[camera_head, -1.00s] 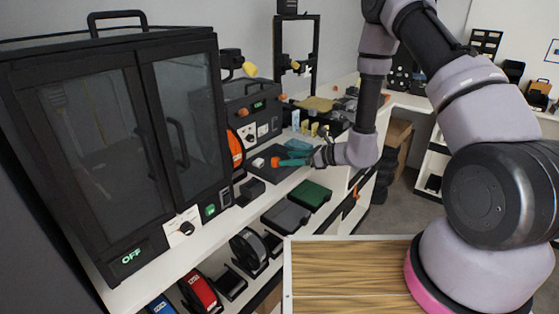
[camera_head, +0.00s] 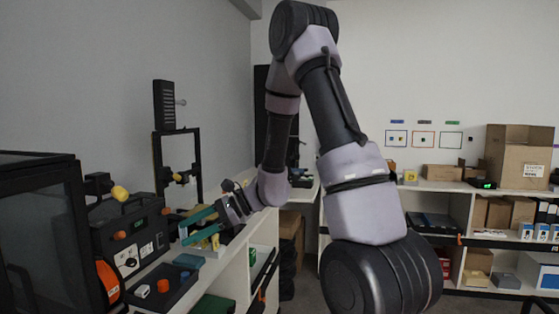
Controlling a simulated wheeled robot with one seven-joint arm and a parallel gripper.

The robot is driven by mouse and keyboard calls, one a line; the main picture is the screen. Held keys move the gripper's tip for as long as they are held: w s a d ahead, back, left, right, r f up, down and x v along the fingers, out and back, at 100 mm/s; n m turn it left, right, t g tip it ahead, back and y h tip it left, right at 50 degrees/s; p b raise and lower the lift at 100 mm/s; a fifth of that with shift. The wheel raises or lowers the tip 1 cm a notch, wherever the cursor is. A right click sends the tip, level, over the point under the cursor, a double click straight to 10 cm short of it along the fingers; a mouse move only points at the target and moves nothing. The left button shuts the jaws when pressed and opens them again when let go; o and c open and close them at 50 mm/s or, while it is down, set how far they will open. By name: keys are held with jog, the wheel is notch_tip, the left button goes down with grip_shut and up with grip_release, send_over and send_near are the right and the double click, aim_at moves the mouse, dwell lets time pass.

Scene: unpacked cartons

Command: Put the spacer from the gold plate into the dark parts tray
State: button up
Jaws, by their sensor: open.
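My gripper (camera_head: 185,232) has teal fingers. It is open and empty, pointing left above the counter. A dark flat tray (camera_head: 176,297), which looks like the parts tray, lies below it on the counter. It bears a small white piece (camera_head: 142,291), an orange piece (camera_head: 162,286) and a teal piece (camera_head: 184,275). Yellowish surfaces show around and behind my fingers, but I cannot tell whether one is the gold plate. I cannot make out the spacer; my gripper and arm cover part of that area.
A black machine with a display (camera_head: 130,245) and a dark glass-fronted cabinet (camera_head: 45,240) stand at the left. A black upright frame (camera_head: 156,170) rises behind the gripper. Shelves with cardboard boxes (camera_head: 518,157) line the far right wall. Floor shows between counter and shelves.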

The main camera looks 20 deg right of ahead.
jog(key=s+d+r+n+t+h, duration=0.2)
jog(key=s+d+r+n+h, duration=0.3)
jog(key=s+d+r, duration=0.2)
jog(key=s+d+r+n+t+h, duration=0.3)
jog(key=s+d+r+n+h, duration=0.3)
jog(key=d+r, duration=0.5)
notch_tip(320, 180, up, 2)
jog(key=s, duration=0.2)
jog(key=shift+s+d+t, duration=0.2)
jog(key=shift+s+t, duration=0.1)
